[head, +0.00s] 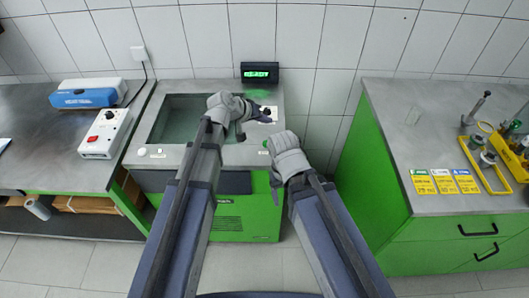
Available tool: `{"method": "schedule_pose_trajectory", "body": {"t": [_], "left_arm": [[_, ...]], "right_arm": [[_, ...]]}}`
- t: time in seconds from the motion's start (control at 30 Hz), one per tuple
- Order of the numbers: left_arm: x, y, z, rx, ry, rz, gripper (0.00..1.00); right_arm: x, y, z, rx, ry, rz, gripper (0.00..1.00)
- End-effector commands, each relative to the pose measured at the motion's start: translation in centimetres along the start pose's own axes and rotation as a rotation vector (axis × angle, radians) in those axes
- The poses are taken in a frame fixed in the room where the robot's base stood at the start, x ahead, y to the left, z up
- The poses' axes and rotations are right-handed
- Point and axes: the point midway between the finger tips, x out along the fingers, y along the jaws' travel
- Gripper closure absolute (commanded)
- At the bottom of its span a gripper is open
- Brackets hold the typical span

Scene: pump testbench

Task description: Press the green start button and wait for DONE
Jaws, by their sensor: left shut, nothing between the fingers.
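The green start button (265,142) appears as a small green spot on the front right rim of the testbench (170,158), just left of my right wrist and partly hard to make out. The display (260,72) at the back of the bench reads READY in green letters. My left gripper (266,115) is shut and empty, above the right side of the bench by a white label, behind the button and apart from it. My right gripper (277,194) hangs low in front of the bench's front edge; its fingers are dark and I cannot tell whether they are open.
A sunken basin (178,120) fills the bench top. The left table holds a blue and white device (88,94) and a white box with a red switch (104,134). The right counter holds coloured cards (445,182) and a yellow tool rack (485,165); its left part is clear.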

Motion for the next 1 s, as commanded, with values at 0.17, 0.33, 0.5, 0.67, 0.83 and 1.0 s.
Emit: {"method": "schedule_pose_trajectory", "body": {"t": [0.17, 0.33, 0.5, 0.67, 0.83, 1.0], "left_arm": [[0.0, 0.0, -0.3, -0.003, 0.008, 0.004, 1.00], [0.0, 0.0, -0.2, -0.003, 0.007, 0.003, 1.00], [0.3, -0.2, 0.0, -0.002, 0.006, 0.003, 1.00], [1.1, -0.8, 0.6, -0.002, 0.005, 0.003, 1.00], [2.5, -1.8, 1.6, -0.002, 0.005, 0.003, 1.00], [4.1, -3.0, 2.8, -0.002, 0.005, 0.003, 1.00]], "right_arm": [[0.0, 0.0, 0.0, 0.000, 0.000, 0.000, 0.27], [0.0, 0.0, 0.0, 0.000, 0.000, 0.000, 0.27], [0.4, 0.0, 0.0, 0.000, 0.000, 0.000, 0.27], [1.5, -0.1, -0.1, 0.000, 0.000, 0.000, 0.27], [3.5, -0.3, -0.2, 0.000, 0.000, 0.000, 0.27], [5.9, -0.6, -0.3, 0.000, 0.000, 0.000, 0.27]]}}
